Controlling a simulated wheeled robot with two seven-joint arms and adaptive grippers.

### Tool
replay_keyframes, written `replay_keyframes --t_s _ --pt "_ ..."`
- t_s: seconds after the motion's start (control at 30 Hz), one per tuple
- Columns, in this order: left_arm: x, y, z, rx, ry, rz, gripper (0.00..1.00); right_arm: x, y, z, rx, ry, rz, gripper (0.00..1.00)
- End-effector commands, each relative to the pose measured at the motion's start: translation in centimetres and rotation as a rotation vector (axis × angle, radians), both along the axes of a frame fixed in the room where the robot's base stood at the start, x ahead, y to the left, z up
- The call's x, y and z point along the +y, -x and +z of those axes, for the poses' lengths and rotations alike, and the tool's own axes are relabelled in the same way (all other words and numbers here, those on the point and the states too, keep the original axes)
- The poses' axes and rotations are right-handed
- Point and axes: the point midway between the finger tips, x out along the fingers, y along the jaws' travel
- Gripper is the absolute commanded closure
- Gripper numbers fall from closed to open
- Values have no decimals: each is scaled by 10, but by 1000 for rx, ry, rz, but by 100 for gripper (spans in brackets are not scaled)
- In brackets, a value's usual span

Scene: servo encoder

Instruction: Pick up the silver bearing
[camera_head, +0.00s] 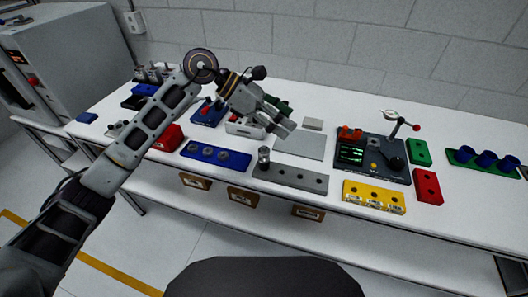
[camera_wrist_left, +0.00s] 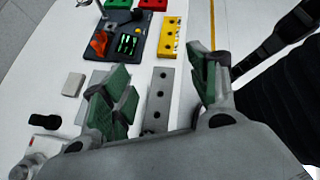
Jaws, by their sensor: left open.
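A blue block (camera_head: 235,164) at the front left of the table holds several small grey round pieces (camera_head: 207,152) that look like bearings. A silver cylinder (camera_head: 263,155) stands at the left end of a grey block with holes (camera_head: 300,180). I cannot tell for sure which piece is the silver bearing. My left gripper (camera_head: 283,117) is open and empty above the table, behind the grey block. In the left wrist view its green-padded fingers (camera_wrist_left: 165,88) are spread apart, with the grey block (camera_wrist_left: 158,108) below and between them. My right gripper is not in view.
A dark board with a green display (camera_head: 374,158) stands right of a flat grey plate (camera_head: 300,144). Yellow (camera_head: 373,196), red (camera_head: 428,186) and green (camera_head: 419,152) blocks lie around it. Blue cups (camera_head: 486,158) stand far right.

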Motion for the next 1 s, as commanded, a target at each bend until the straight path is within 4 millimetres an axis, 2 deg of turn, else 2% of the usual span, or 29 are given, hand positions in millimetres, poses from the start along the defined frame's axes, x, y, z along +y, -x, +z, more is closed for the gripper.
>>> replay_keyframes --t_s 0.3,0.5,0.7,1.0 --pt "67 -29 -15 -124 -384 -24 40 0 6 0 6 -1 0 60" --pt "98 -39 -15 -151 -529 -22 40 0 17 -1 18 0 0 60" --pt "105 -42 -14 -156 -562 -20 40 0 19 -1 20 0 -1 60" --pt "104 -41 -16 -155 -559 -21 40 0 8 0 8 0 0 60"
